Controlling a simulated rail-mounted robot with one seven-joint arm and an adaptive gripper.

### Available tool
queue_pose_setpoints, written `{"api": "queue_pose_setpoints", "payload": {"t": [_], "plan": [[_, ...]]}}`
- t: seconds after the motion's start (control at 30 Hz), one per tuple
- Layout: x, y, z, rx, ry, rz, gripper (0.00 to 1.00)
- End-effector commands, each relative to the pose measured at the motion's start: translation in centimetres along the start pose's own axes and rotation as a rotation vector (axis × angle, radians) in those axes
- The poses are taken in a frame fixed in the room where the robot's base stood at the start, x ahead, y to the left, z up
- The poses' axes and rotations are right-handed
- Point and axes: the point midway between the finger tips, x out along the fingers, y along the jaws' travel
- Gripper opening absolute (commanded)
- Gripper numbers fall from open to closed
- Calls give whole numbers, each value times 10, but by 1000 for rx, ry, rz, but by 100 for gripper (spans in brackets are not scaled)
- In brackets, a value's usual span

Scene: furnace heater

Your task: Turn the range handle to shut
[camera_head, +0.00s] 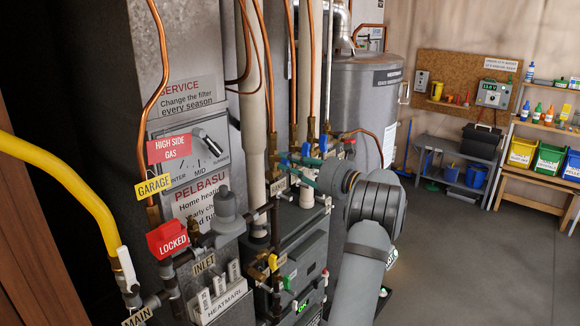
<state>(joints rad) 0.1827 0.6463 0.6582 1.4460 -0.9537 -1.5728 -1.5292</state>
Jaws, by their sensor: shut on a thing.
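A small pale tag that seems to read "RANGE" (279,186) hangs on the pipework in the middle of the view. My gripper (298,172) reaches in from the right, with its teal fingers just right of this tag. It is shut on what appears to be the range handle. The handle is small here and mostly covered by the fingers, so its angle cannot be told.
Blue valve handles (307,151) and copper pipes crowd close above my gripper. A grey furnace unit with a red "LOCKED" tag (168,240) and a yellow gas pipe (62,176) stand left. A water heater (362,95) stands behind. The floor (480,250) at right is clear.

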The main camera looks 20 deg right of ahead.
Motion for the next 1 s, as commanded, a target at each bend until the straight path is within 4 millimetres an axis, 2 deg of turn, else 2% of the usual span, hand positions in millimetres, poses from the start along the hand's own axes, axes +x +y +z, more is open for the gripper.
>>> {"api": "queue_pose_setpoints", "payload": {"t": [0.2,1.0], "plan": [[0,-1,-5,159,0,1,0],[0,-7,1,921,1,0,0]]}}
